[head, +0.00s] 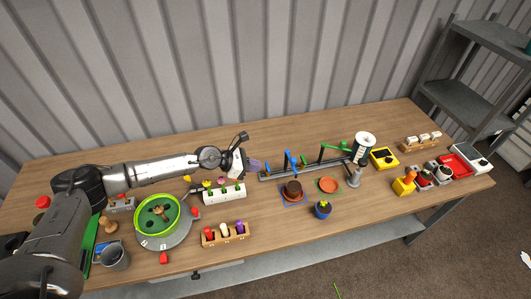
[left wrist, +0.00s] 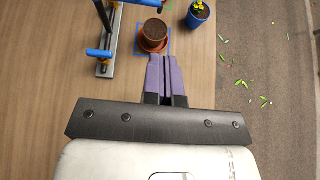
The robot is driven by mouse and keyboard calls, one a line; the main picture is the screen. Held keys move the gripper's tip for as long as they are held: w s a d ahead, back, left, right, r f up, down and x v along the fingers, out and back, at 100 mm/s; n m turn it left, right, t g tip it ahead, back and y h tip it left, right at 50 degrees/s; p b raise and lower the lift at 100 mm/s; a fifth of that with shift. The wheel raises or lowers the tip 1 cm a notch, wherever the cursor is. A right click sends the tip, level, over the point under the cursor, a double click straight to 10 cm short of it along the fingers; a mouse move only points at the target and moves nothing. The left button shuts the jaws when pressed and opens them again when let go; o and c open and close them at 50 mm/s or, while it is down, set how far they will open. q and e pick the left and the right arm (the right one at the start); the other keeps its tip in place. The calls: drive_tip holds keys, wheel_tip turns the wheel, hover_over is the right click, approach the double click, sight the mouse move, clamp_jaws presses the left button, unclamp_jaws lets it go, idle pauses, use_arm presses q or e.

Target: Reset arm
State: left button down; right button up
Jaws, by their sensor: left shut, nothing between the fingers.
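My left arm comes in from the left in the head view and reaches over the table. My left gripper (head: 256,167) is above the table, between the white tulip holder (head: 224,195) and the brown pot (head: 292,189). In the left wrist view the purple fingers of the left gripper (left wrist: 166,58) are together, with nothing between them. Beyond the fingertips is the brown pot (left wrist: 154,32), filled with soil, on a blue-outlined square. My right gripper is not in view.
A rail with blue and green posts (head: 310,168) stands just right of the gripper. A blue pot (head: 322,210) stands nearer the front edge. A green round tray (head: 157,214) and a wooden holder (head: 225,234) are at left. Green leaf bits (left wrist: 244,83) lie on the floor.

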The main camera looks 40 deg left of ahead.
use_arm(q)
drive_tip(key=shift+s, duration=0.2)
